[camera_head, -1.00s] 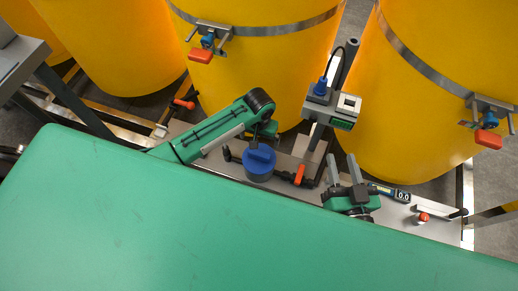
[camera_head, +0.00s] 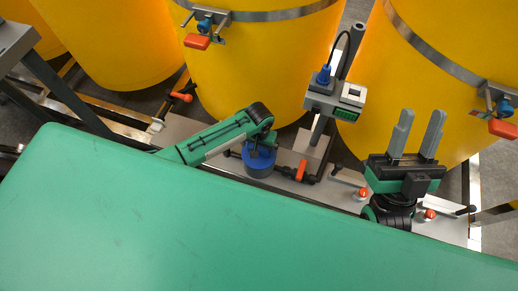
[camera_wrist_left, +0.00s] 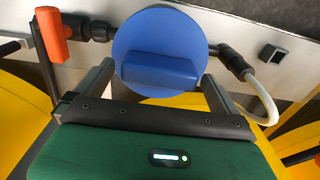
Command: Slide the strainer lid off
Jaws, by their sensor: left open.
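The strainer lid is a round blue cap with a raised grip bar. It sits on the strainer among the pipework, seen in the head view (camera_head: 259,166) and large in the left wrist view (camera_wrist_left: 160,35). My left gripper (camera_head: 261,146) is over the lid's far side, its fingers mostly hidden in the head view. In the left wrist view my left gripper (camera_wrist_left: 157,85) is open, one finger on each side of the grip bar, with gaps visible. My right gripper (camera_head: 416,132) is open and empty, fingers pointing up, at the right of the skid.
An orange-handled valve (camera_head: 301,170) is beside the strainer. A grey device with a green display (camera_head: 336,101) stands on a post behind it. Yellow barrels (camera_head: 262,70) fill the back. A green surface (camera_head: 220,230) covers the foreground. Red knobs (camera_head: 430,214) are near my right arm.

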